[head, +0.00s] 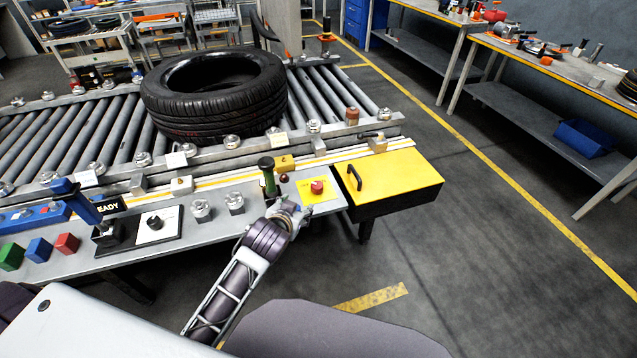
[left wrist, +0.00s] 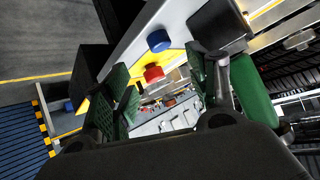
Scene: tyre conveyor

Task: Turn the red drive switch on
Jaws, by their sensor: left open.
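A red switch knob (head: 317,187) sits on a yellow plate (head: 322,198) at the right end of the control panel. I take it for the drive switch; its setting is too small to read. My left gripper (head: 288,207) is low over the panel's front edge, just left of the yellow plate. In the left wrist view a red knob (left wrist: 153,74) shows between the open green-padded fingers, apart from them, with a blue knob (left wrist: 158,40) beyond. Nothing is seen held. My right gripper is out of view.
A yellow box with a black handle (head: 405,182) lies right of the plate. A tyre (head: 215,95) rests on the roller conveyor.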

